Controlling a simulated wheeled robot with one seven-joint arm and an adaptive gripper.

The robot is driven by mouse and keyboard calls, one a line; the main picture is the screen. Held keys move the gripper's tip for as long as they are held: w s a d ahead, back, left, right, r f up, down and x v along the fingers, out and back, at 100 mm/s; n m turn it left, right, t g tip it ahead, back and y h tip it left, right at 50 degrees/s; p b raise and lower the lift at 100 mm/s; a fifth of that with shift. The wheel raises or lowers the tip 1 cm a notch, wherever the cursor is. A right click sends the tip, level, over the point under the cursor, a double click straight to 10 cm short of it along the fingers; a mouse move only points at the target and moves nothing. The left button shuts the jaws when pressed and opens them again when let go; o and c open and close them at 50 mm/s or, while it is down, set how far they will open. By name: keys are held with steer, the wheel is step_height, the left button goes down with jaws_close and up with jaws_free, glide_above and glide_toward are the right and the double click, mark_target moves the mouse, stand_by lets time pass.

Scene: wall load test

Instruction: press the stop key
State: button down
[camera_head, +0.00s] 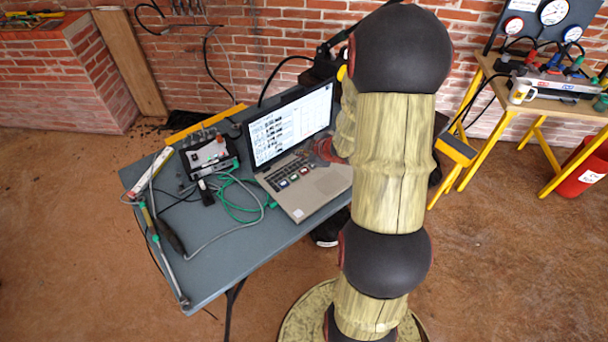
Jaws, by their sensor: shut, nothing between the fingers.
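An open laptop (306,196) stands on the grey table, its screen (290,124) lit with small pictures and text. A short row of large marked keys (293,177) lies on its keyboard deck; their labels are too small to read, so I cannot tell which is the stop key. My gripper (322,150) shows as a dark reddish shape at the laptop's right side, near the lower right of the screen and above the deck. It is shut and empty. My arm hides most of it, and I cannot tell whether it touches anything.
The grey table (234,262) also bears a small instrument box (209,155), green and grey cables and a hinged metal rod (165,255). A yellow-legged bench (499,90) with a mug (522,92) stands at right, with a red bin (583,170) beside it. A brick wall closes the back.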

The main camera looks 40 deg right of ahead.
mark_target(303, 172)
steer(key=shift+f+b, duration=2.3)
steer(key=shift+f, duration=0.6)
steer(key=shift+f, duration=0.1)
steer(key=shift+f, duration=0.3)
steer(key=shift+f+b, duration=0.35)
steer(key=shift+b, duration=0.05)
steer(key=shift+r, duration=0.1)
steer(key=shift+r+p, duration=0.7)
steer(key=shift+p, duration=0.2)
step_height(303, 172, up, 5)
steer(key=p, duration=0.5)
